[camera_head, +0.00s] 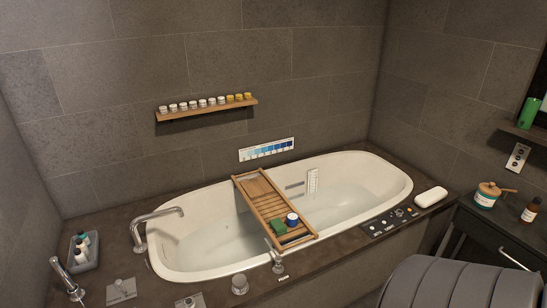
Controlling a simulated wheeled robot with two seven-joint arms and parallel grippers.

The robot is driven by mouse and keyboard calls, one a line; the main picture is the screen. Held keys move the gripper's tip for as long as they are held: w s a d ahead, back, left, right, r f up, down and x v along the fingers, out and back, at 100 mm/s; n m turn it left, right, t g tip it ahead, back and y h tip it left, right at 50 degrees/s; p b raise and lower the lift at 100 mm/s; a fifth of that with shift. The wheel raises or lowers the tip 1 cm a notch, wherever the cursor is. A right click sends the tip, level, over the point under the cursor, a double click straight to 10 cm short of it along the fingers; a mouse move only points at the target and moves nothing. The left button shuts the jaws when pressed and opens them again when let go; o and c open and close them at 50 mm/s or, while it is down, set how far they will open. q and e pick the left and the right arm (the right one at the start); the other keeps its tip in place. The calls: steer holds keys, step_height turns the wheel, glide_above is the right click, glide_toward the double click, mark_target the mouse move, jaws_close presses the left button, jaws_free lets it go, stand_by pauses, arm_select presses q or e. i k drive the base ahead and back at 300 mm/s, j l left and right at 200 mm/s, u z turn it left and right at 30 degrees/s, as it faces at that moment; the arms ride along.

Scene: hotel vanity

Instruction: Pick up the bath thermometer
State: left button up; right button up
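No thing can be named as the bath thermometer with certainty at this size. A small blue-and-white round object (292,219) stands on the near end of the wooden bath tray (257,186), beside a green block (278,227). The tray lies across the white bathtub (400,187). A flat white strip with dark marks (312,181) shows upright at the tub's far inner wall. Neither of my grippers is in view.
The tub holds clear water (345,205). A faucet (158,213) rises at its left, near a bottle caddy (84,252). A dark panel (388,222) and white pillow-like block (430,197) lie on the right rim. A wall shelf (205,110) holds several small jars.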

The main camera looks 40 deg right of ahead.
mark_target(292, 218)
steer(key=z, duration=1.6)
